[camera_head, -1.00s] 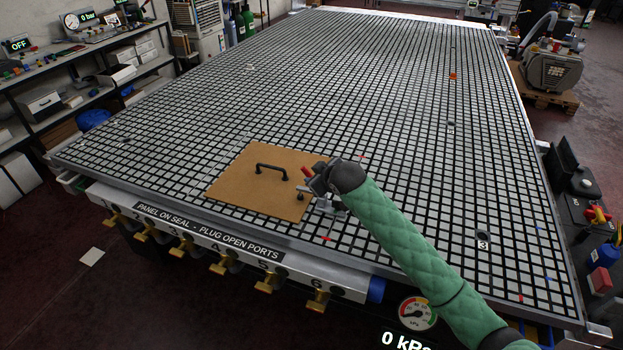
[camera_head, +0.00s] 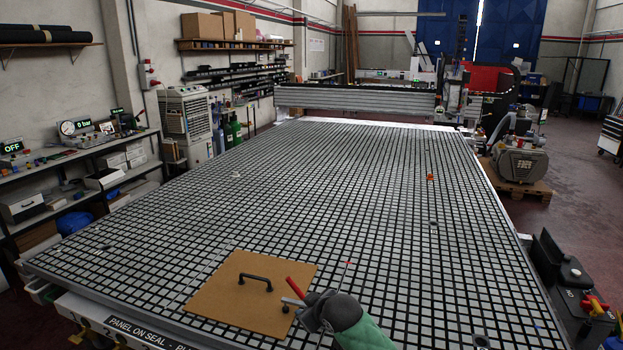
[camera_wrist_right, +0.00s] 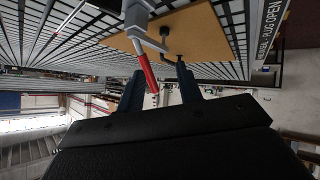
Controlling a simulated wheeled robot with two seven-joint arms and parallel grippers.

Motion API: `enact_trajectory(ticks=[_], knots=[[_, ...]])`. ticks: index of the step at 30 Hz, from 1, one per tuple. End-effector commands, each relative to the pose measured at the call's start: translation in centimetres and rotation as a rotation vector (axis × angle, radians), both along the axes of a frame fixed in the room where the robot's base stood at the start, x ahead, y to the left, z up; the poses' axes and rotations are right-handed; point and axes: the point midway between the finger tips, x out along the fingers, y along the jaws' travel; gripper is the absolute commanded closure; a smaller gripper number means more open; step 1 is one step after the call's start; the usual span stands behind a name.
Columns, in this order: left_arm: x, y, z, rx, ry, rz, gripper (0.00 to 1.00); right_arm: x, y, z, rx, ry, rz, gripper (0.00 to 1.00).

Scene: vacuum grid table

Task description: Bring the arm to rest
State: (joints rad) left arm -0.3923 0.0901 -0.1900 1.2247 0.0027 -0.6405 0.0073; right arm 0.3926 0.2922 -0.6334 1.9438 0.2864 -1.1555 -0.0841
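My right gripper (camera_head: 312,310) is low in the head view, at the right edge of a brown panel (camera_head: 230,300) with a black handle (camera_head: 256,280). The panel lies flat on the grid table (camera_head: 330,180). A clamp with a red handle (camera_head: 296,287) stands beside the gripper, partly hidden by it. In the right wrist view the two dark fingers of the gripper (camera_wrist_right: 160,80) are apart. The clamp's red handle (camera_wrist_right: 149,74) shows between them, and I see no contact. My left gripper is not in view.
A gantry (camera_head: 355,98) spans the table's far end. A small orange piece (camera_head: 430,176) lies on the grid. A pump (camera_head: 520,163) stands to the right, and shelves (camera_head: 75,185) stand to the left. Most of the tabletop is clear.

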Motion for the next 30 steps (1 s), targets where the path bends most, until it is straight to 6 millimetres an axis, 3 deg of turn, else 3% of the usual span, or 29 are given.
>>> enact_trajectory(ticks=[3, 15, 30], knots=[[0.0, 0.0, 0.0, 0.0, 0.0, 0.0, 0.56, -3.1, -1.1, -2.2, 0.018, 0.052, -0.036, 0.64], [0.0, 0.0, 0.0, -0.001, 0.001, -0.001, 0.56, -13.2, -6.2, -7.9, 0.05, 0.219, -0.184, 0.64], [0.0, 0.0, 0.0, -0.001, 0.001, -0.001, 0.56, -27.6, -14.6, -13.0, 0.033, 0.438, -0.414, 0.64]])
